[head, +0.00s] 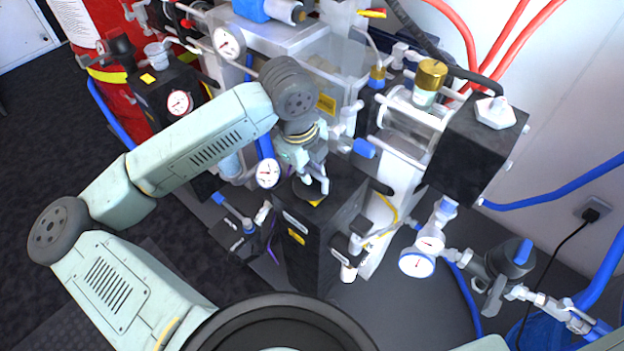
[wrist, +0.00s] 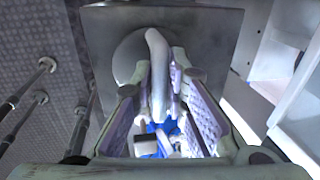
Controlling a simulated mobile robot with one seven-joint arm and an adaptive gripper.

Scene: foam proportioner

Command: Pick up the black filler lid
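The black filler lid (wrist: 131,57) shows in the wrist view as a dark round disc with a raised curved handle (wrist: 158,72), on the top face of a dark box. In the head view the lid (head: 303,191) is partly hidden by my gripper. My gripper (head: 314,184) points down over the box top (head: 339,197). In the wrist view its fingers (wrist: 162,76) stand on either side of the handle, with a narrow gap on the right. Contact on the left is hard to judge.
Gauges (head: 268,173) and a blue hose stand close left of the box. A clear cylinder with a brass cap (head: 431,75) and another black box (head: 476,148) rise to the right. Valves and a gauge (head: 417,263) sit at the lower right.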

